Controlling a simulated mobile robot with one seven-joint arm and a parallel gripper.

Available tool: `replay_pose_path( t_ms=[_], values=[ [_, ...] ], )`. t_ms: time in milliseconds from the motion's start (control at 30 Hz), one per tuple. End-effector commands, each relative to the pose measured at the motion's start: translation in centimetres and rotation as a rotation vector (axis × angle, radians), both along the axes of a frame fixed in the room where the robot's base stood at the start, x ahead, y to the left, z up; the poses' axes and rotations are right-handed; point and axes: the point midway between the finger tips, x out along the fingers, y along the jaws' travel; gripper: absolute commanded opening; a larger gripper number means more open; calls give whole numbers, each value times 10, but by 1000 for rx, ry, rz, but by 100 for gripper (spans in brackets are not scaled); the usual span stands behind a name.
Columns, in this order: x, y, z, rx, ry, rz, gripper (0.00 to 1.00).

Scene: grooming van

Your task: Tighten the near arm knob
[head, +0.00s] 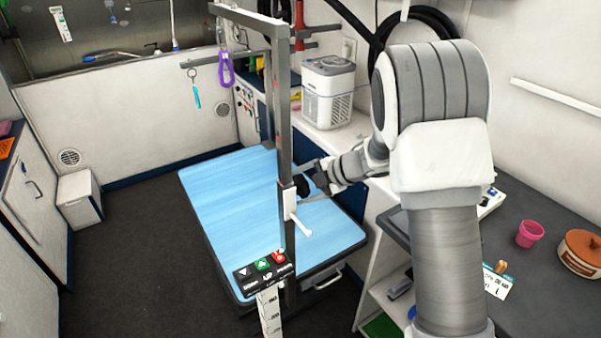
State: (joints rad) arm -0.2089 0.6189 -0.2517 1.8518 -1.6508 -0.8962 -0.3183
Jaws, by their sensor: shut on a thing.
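The grooming arm's grey post (282,110) stands upright at the near edge of the blue-topped grooming table (222,203). A clamp with a pale block (290,203) and a short white lever sits low on the post. A dark knob (301,187) shows at the clamp's right side. My gripper (306,186) reaches in from the right and is shut on this knob. Its fingertips are small in view and partly merge with the dark knob. How far the knob is turned cannot be seen.
A control panel (264,275) with coloured buttons stands in front of the post. A white boxy device (328,92) sits on the back counter. The tabletop is clear.

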Motion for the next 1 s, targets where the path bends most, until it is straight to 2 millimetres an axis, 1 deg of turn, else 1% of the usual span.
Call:
replay_pose_path(
  t_ms=[33,767,800,900,1000],
  values=[
    [0,0,4,-5,11,0,24],
    [0,0,0,-28,42,-2,24],
    [0,0,0,-28,42,-2,83],
    [0,0,0,-28,42,-2,100],
    [0,0,0,-28,42,-1,100]
  ],
)
